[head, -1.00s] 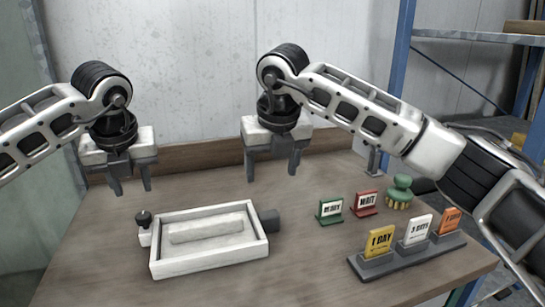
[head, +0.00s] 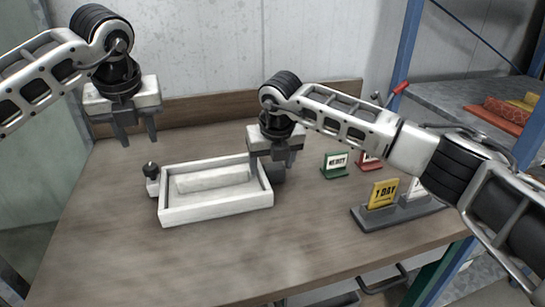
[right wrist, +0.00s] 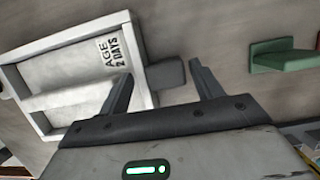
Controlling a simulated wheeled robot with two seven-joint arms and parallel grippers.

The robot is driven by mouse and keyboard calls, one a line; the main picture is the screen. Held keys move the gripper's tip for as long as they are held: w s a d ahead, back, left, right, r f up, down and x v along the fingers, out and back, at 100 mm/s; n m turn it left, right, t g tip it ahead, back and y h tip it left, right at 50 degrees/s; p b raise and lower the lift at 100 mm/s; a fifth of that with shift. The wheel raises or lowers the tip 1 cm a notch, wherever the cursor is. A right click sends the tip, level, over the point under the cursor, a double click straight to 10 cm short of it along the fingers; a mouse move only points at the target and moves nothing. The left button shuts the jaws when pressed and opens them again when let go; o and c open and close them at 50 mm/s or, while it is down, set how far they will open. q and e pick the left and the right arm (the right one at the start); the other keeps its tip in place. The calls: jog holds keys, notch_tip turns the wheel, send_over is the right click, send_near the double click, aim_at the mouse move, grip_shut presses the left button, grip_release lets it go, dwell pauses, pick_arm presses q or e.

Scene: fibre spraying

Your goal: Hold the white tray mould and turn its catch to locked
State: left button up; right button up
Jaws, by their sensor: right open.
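The white tray mould (head: 215,208) lies on the table, with a pale slab inside and "AGE 2 DAYS" lettering in the right wrist view (right wrist: 149,75). A black knob (head: 150,168) on a small white block, seemingly the catch, stands at its left end; whether it is locked I cannot tell. A dark grey grip block (right wrist: 170,73) sticks out of its right end. My right gripper (head: 271,168) is open at that end; in the right wrist view its fingers lie on either side of the block, contact unclear. My left gripper (head: 139,141) is open and empty, above and behind the knob.
A green sign (head: 335,165) and a red sign (head: 369,161) stand right of my right gripper. A grey rack (head: 385,217) with a yellow "1 DAY" card is nearer, partly hidden by my right arm. The table's front is clear.

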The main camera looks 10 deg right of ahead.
aim_at(150, 166)
jog(key=c, duration=1)
pick_arm(q)
jog(key=o, duration=0.3)
pick_arm(e)
jog(key=shift+c, duration=0.2)
pick_arm(q)
jog(key=w+f+n+y, duration=0.1)
jog(key=f+n, duration=0.1)
jog(key=f, duration=0.1)
jog(key=w+f+n, duration=0.1)
jog(key=f+n, duration=0.2)
jog(key=w+f+n+g+y, duration=0.1)
jog(key=f+n, duration=0.2)
jog(key=shift+w+a+f+y, duration=0.1)
jog(key=shift+w+a+y, duration=0.15)
jog(key=shift+w+y, duration=0.05)
